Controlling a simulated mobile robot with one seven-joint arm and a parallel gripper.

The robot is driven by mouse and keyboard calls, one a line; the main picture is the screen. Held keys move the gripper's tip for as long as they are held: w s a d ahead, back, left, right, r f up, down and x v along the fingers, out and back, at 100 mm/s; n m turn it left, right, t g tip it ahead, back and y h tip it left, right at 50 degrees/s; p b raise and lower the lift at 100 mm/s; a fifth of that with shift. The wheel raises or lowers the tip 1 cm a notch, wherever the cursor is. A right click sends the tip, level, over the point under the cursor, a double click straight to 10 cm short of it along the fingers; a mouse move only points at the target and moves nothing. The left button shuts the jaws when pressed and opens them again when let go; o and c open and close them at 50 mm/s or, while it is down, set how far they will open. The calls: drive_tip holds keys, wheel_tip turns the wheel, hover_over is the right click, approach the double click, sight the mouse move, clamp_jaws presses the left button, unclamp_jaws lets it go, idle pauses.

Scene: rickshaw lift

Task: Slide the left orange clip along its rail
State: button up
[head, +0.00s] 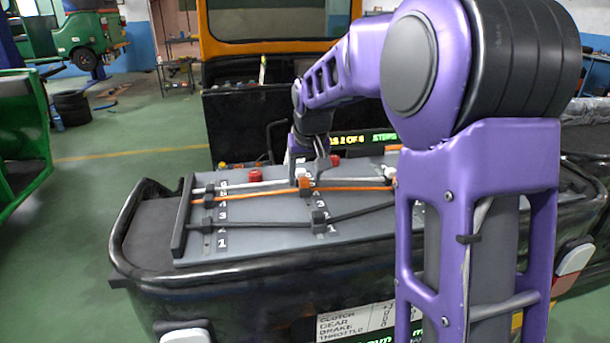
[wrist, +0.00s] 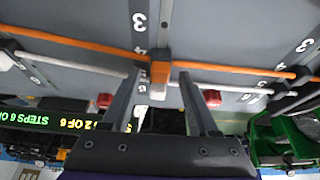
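An orange clip (head: 305,184) sits on the orange cable near the middle of the grey board, and it also shows in the wrist view (wrist: 160,72). A white clip (wrist: 158,92) is right beside it on the white cable. My gripper (head: 308,172) points down at the board over this clip. In the wrist view the fingers (wrist: 161,76) are apart, one on each side of the orange clip, with a visible gap to each. I cannot tell how deep the tips reach. The numbered rail (wrist: 138,22) runs past the clip; part of it is hidden by cables and clips.
Black clips (head: 319,218) hold a black cable nearer the board's front. Red knobs (head: 255,175) stand along the back edge. Another white clip (head: 390,173) is to the right, partly hidden by my arm. A lit display (wrist: 60,122) stands behind the board.

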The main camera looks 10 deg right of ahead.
drive_tip(key=shift+r, duration=0.1)
drive_tip(key=p+v, duration=0.2)
drive_tip(key=v, duration=1.5)
drive_tip(key=shift+r, duration=0.15)
